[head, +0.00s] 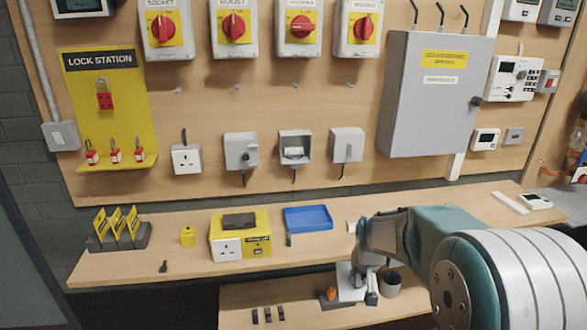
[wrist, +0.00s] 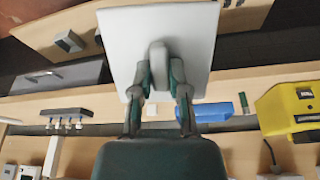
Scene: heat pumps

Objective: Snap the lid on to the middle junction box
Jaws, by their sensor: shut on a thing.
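The middle junction box (head: 295,148) is on the wall panel in the head view, open at the front with a white part inside. It sits between two closed grey boxes. The lid (wrist: 195,40) is a pale grey square plate with a raised grip at its middle. My gripper (wrist: 160,78) is shut on that grip, one finger on each side. In the head view my gripper (head: 365,290) is low, in front of the bench edge and well below the junction box. The lid (head: 347,281) shows there as a pale plate beside the fingers, partly hidden by them.
A blue tray (head: 308,218) and a yellow socket box (head: 240,236) stand on the bench. A lower shelf holds an orange item (head: 331,293), a dark cup (head: 390,284) and several small black pieces. A grey cabinet (head: 436,95) projects from the wall on the right.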

